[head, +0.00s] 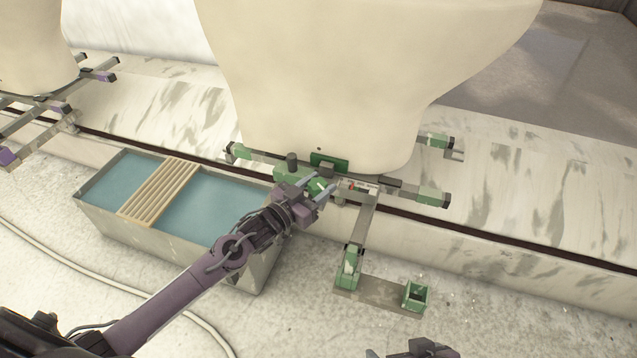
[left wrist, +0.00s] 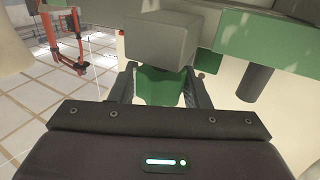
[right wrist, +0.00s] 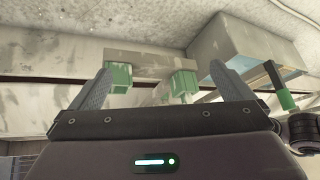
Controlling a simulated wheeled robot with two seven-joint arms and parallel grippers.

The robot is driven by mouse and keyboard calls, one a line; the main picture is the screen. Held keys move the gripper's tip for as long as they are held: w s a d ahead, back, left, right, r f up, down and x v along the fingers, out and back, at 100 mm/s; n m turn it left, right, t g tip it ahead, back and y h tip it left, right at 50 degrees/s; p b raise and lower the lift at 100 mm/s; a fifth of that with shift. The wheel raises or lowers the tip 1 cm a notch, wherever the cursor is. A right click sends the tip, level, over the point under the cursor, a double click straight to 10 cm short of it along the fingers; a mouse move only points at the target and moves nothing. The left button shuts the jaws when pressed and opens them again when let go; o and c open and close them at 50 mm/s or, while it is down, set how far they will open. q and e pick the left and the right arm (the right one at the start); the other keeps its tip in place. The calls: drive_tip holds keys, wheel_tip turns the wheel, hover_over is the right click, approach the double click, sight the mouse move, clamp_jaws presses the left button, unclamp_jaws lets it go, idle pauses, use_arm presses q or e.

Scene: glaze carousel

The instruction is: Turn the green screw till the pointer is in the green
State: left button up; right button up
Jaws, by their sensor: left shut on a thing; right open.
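The green screw (head: 316,187) is at the front of the carriage under the large cream vessel (head: 350,70). My left gripper (head: 318,190) is shut on it, with one finger on each side. In the left wrist view the green screw (left wrist: 160,86) shows between the fingers, partly hidden by a grey block (left wrist: 162,40). A small pale scale plate (head: 361,186) with a reddish mark sits just right of the screw. Its pointer and green zone are too small to tell. My right gripper (right wrist: 165,85) is open and empty; only its top shows at the head view's bottom edge.
A grey trough (head: 180,238) of blue liquid with a slatted rack (head: 160,192) stands left of the carriage. A bracket (head: 378,293) with green sockets sticks out in front. Another carriage stands far left. A hose (head: 90,268) lies on the floor.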

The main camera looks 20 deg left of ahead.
use_arm(q)
drive_tip(key=shift+m+g+h, duration=0.6)
drive_tip(key=shift+m+h, duration=0.2)
drive_tip(key=shift+h, duration=0.3)
drive_tip(key=shift+d+m+g+h, duration=0.1)
drive_tip(key=shift+m+g+h, duration=0.3)
drive_tip(key=shift+h, duration=0.1)
use_arm(e)
drive_tip(key=shift+w+a+r+t, duration=0.15)
drive_tip(key=shift+w+r+t, duration=0.25)
drive_tip(key=shift+w, duration=0.15)
use_arm(q)
drive_tip(key=o, duration=1)
